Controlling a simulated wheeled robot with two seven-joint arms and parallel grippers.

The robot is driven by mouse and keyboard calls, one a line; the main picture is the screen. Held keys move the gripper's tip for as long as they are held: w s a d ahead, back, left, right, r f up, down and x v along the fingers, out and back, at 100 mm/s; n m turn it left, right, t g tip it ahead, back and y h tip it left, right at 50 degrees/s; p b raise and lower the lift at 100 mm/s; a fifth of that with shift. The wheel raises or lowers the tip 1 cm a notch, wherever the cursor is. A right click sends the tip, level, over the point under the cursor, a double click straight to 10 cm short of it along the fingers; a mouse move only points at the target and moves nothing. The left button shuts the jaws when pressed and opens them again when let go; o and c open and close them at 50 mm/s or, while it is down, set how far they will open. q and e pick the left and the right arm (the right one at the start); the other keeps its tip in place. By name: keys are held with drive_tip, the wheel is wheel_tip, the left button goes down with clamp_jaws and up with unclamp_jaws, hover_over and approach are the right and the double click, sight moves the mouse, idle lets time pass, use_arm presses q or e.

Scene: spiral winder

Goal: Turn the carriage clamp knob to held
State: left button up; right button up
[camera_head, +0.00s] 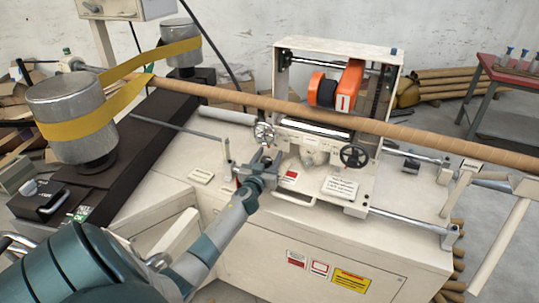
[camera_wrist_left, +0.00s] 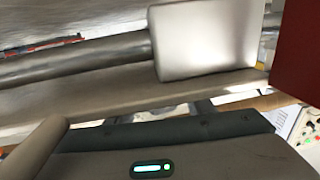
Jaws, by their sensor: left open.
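The white carriage (camera_head: 330,177) of the winder stands across the long tan tube. It carries a black handwheel (camera_head: 354,156) at its front and a silver, spoked round knob (camera_head: 264,133) at its left side. I cannot tell for sure which part is the clamp knob, nor read its setting. My left gripper (camera_head: 266,160) is open at the carriage's front left, just below the silver knob. I cannot tell if it touches anything. The left wrist view shows a pale metal block (camera_wrist_left: 205,40) on a grey rod (camera_wrist_left: 80,60) close up, with a dark red part (camera_wrist_left: 300,50) beside it. My right gripper is not in view.
The tan tube (camera_head: 230,97) runs over the machine bed, and a yellow belt (camera_head: 75,127) wraps two metal drums at the left. Guide rods (camera_head: 405,220) run right of the carriage. Labels and a small white handle (camera_head: 292,197) are near my gripper.

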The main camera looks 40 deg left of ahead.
use_arm(q)
drive_tip(key=shift+w+a, duration=0.1)
drive_tip(key=shift+w, duration=0.15)
drive_tip(key=c, duration=1)
drive_tip(key=shift+c, duration=0.2)
